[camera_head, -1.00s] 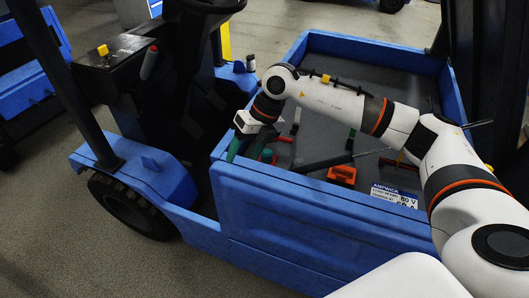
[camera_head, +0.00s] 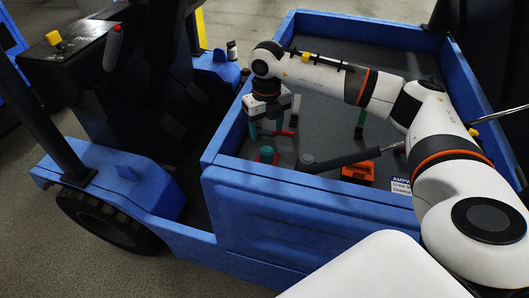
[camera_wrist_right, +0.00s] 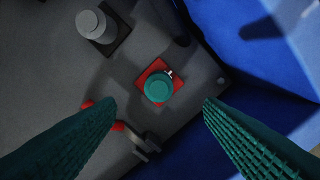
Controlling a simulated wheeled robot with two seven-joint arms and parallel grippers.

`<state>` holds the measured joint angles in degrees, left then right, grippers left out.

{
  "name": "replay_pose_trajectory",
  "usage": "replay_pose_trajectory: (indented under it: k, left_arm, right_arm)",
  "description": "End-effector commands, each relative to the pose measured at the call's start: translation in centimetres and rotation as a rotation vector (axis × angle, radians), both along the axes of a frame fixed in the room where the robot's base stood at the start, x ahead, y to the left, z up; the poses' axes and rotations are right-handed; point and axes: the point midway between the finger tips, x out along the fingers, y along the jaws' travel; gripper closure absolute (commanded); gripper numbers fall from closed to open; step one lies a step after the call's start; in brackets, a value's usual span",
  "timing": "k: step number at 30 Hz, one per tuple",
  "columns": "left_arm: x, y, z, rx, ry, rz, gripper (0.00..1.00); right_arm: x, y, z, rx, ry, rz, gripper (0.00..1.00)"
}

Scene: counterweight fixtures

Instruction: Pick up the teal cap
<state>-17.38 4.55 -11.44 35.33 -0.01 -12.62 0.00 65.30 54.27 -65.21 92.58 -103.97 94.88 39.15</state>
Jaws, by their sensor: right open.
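The teal cap (camera_head: 267,151) is a short round piece on a red square base, near the front left corner of the blue cargo bed. In the right wrist view the teal cap (camera_wrist_right: 159,87) is seen from above on its red base (camera_wrist_right: 172,68), ahead of the fingers and between their lines. My right gripper (camera_head: 266,133) is above and behind the cap in the head view, fingers pointing down. Its teal ribbed fingers (camera_wrist_right: 160,112) are wide apart with nothing between them. My left gripper is not in view.
A grey cylinder on a dark base (camera_wrist_right: 97,27) stands beside the cap. The blue bed wall (camera_head: 285,176) rises close by. An orange block (camera_head: 358,172), a dark bar (camera_head: 340,159) and a red-handled tool (camera_head: 284,133) lie in the bed. The bed's back is clear.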

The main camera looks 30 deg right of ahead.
Motion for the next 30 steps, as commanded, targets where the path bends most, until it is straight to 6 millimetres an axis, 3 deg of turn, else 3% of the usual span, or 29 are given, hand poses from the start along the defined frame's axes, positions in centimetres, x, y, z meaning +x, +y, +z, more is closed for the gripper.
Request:
replay_pose_trajectory:
  k: [3, 11, 21, 30]
  left_arm:
    - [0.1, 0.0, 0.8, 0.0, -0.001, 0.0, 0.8]
    - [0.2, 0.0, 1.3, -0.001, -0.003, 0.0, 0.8]
    - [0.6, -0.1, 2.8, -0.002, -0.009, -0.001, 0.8]
    - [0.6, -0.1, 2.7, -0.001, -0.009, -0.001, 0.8]
  right_arm:
    - [-0.1, 0.0, -1.9, -0.001, 0.004, 0.0, 0.38]
    - [0.0, 0.0, -4.1, 0.0, 0.001, 0.0, 0.38]
    - [0.1, -0.1, -8.6, 0.001, 0.001, 0.0, 0.38]
    - [0.2, -0.2, -9.0, 0.001, -0.001, 0.0, 0.41]
